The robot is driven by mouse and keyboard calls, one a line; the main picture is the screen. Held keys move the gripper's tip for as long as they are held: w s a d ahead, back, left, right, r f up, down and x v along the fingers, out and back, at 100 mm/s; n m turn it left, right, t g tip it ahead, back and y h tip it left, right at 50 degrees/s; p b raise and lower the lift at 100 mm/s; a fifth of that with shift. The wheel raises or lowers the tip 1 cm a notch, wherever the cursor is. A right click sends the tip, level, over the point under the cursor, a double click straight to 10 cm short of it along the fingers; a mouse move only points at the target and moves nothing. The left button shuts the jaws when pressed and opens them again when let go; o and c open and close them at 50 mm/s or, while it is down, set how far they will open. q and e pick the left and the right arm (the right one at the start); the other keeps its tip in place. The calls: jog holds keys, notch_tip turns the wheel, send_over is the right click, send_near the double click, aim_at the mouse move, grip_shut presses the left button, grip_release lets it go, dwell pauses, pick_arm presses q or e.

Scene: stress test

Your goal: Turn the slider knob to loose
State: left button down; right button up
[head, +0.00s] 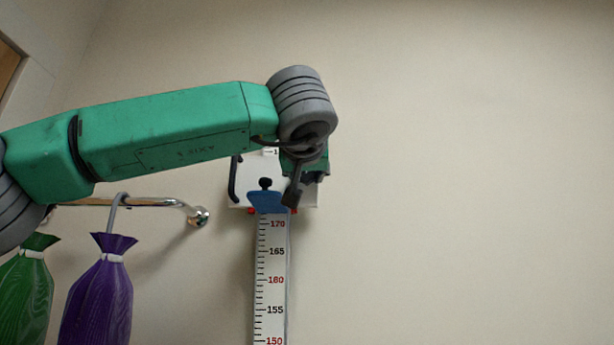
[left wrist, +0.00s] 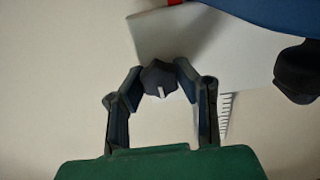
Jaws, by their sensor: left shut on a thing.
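The slider is a white block (head: 243,189) with a blue piece (head: 266,202) at its front, on a wall-mounted height scale (head: 271,280). In the left wrist view, a dark slider knob (left wrist: 158,75) with a white pointer mark sits between the fingers of my left gripper (left wrist: 160,82). The gripper is shut on this knob, a finger on each side. In the head view, my left gripper (head: 301,187) is at the slider's right side and hides the knob. Any loose or tight label cannot be read. My right gripper is not in view.
A second black knob (head: 265,183) stands on the blue piece; it also shows in the left wrist view (left wrist: 297,72). A metal rail (head: 150,202) at the left carries a purple bag (head: 100,295) and a green bag (head: 27,290). The wall at right is bare.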

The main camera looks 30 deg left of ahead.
pick_arm(q)
jog(key=shift+n, duration=0.3)
jog(key=n, duration=0.3)
jog(key=shift+n, duration=0.3)
jog(key=n+b, duration=0.1)
jog(key=n, duration=0.3)
jog(key=shift+f+n, duration=0.15)
jog(key=shift+n, duration=0.15)
jog(key=n+b, duration=0.1)
jog(key=n, duration=0.3)
jog(key=shift+a+f, duration=0.1)
jog(key=shift+n+b, duration=1.15)
jog(key=shift+n, duration=1.35)
jog(key=c, duration=1.2)
grip_release()
jog(key=shift+s, duration=0.2)
